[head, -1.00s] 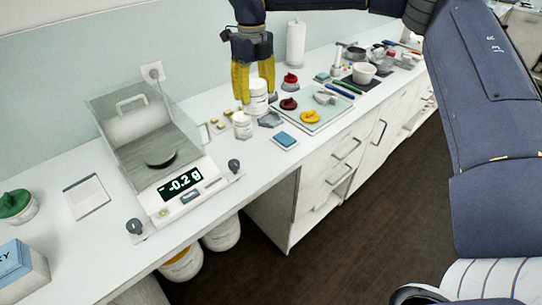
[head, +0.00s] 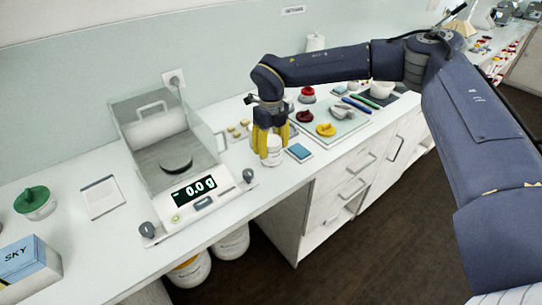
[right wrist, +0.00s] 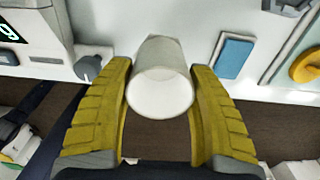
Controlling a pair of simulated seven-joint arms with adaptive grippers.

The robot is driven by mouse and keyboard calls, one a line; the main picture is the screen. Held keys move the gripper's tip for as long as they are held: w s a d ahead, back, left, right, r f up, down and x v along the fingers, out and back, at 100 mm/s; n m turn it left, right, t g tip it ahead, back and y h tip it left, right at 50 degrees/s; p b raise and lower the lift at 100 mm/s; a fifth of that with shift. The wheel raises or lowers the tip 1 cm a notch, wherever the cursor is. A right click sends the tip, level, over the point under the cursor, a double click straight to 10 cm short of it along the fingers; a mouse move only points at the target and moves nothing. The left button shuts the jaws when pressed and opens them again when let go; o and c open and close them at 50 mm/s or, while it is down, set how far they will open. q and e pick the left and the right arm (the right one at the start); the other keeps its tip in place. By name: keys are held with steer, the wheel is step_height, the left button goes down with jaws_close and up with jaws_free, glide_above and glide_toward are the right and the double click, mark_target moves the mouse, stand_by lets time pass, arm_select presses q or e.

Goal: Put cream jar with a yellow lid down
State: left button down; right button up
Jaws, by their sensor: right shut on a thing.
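My right gripper (head: 268,155) is shut on a white cream jar (head: 273,157), which is upright close to the bench's front edge, right of the balance. I cannot tell whether its base touches the bench. In the right wrist view the jar's round white end (right wrist: 160,94) shows between the yellow fingers of my gripper (right wrist: 160,105). No yellow lid shows on it. A yellow lid (head: 326,130) lies on the glass tray (head: 346,126) to the right; it also shows in the right wrist view (right wrist: 306,66). My left gripper is out of view.
The balance (head: 196,203) reads 0.0 g, left of the gripper. A blue pad (head: 299,152) lies just right of the jar. A dark red lid (head: 305,117) is on the tray. A green-lidded jar (head: 36,203) stands far left. Bench around the white tile (head: 101,197) is clear.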

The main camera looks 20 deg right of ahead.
mark_target(271, 156)
steer(key=shift+f, duration=2.1)
steer(key=shift+f, duration=0.1)
steer(key=o, duration=1.2)
steer(key=shift+o, duration=0.2)
step_height(271, 156, up, 12)
